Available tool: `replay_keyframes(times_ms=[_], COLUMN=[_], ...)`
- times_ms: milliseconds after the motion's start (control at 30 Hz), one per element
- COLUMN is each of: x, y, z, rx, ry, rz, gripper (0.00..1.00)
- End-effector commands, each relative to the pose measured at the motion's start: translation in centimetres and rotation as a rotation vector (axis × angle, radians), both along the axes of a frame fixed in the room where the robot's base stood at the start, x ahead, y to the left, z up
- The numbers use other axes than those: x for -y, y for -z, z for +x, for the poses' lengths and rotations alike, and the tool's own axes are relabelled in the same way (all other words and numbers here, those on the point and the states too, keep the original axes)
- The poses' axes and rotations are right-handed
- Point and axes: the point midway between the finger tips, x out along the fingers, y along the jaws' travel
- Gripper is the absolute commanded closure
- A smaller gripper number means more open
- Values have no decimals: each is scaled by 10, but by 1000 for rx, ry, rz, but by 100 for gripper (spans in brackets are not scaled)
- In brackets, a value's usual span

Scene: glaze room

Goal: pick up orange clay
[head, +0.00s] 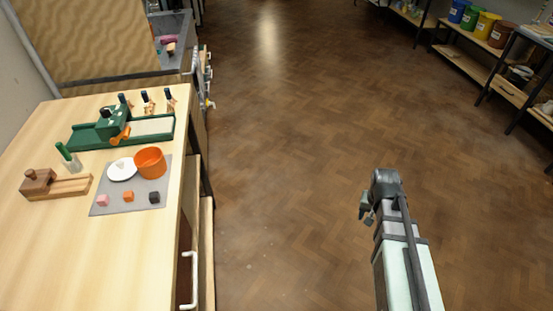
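The orange clay (128,196) is a small cube on the grey mat (110,210) on the wooden table at the left. It sits between a pink cube (102,200) and a dark grey cube (154,197), apart from both. My gripper (365,207) is over the floor at the right, well away from the table and the orange clay. Its fingers are small and partly hidden by my arm, so I cannot tell whether they are open or shut.
An orange bowl (150,163) and a white dish (121,170) stand behind the cubes. A green tool (112,130) is farther back, and a wooden block tool (52,184) is at the left. Shelves with coloured buckets (487,25) line the far right. The table's front is clear.

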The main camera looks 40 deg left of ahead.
Motion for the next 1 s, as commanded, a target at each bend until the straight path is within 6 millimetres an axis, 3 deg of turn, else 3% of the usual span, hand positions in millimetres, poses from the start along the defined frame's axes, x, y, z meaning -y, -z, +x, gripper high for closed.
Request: replay_keyframes(times_ms=[33, 267, 467, 767, 1000], x=[-23, -106, -177, -278, -351], y=[-9, -43, -73, -120, -161], z=[0, -17, -43, -104, -169], rx=[11, 49, 79, 122, 154], ry=[-23, -102, -171, -268, -345], rz=[2, 5, 13, 34, 59], gripper=[45, 45, 45, 45, 45])
